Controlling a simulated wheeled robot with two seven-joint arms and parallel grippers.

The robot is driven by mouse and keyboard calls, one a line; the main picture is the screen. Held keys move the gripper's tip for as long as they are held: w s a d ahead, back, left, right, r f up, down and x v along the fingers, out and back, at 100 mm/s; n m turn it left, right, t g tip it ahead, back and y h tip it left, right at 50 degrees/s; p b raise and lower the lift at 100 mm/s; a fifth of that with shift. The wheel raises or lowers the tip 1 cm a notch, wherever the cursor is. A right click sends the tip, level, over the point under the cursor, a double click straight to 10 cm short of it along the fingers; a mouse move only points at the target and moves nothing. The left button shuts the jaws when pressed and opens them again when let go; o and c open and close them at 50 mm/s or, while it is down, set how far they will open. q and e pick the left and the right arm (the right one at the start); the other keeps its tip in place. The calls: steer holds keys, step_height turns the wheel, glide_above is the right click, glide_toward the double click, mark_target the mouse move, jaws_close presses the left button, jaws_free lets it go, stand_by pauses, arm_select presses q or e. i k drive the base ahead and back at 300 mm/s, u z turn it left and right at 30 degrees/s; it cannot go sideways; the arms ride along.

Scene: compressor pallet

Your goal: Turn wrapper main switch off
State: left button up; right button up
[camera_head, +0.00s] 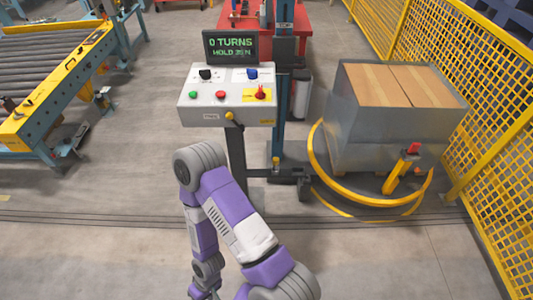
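The wrapper's control panel (210,110) is a grey sloped box on a dark post in the upper middle of the head view. A red rotary handle on a yellow plate (261,93), which looks like the main switch, sits at the panel's right; its handle seems to point upward. The display (230,47) above is lit and reads "0 TURNS" and "HOLD 35 N". My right arm rises from the bottom edge and bends back down in front of the panel. My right gripper (206,292) is at the bottom edge, partly cut off, well below the panel. My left gripper is not in view.
The panel also carries a black knob (205,74), a blue knob (252,73), a green button (193,95), a red button (220,95) and a yellow lever (231,117). A wrapped pallet load (375,130) stands right, inside a yellow ring (345,195). A roller conveyor (45,75) is left.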

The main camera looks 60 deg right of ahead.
mark_target(259, 95)
steer(key=z, duration=1)
steer(key=i, duration=0.85)
steer(key=z, duration=0.95)
steer(key=k, duration=0.45)
steer(key=z, duration=1.2)
steer(key=i, duration=0.95)
steer(key=u, duration=0.8)
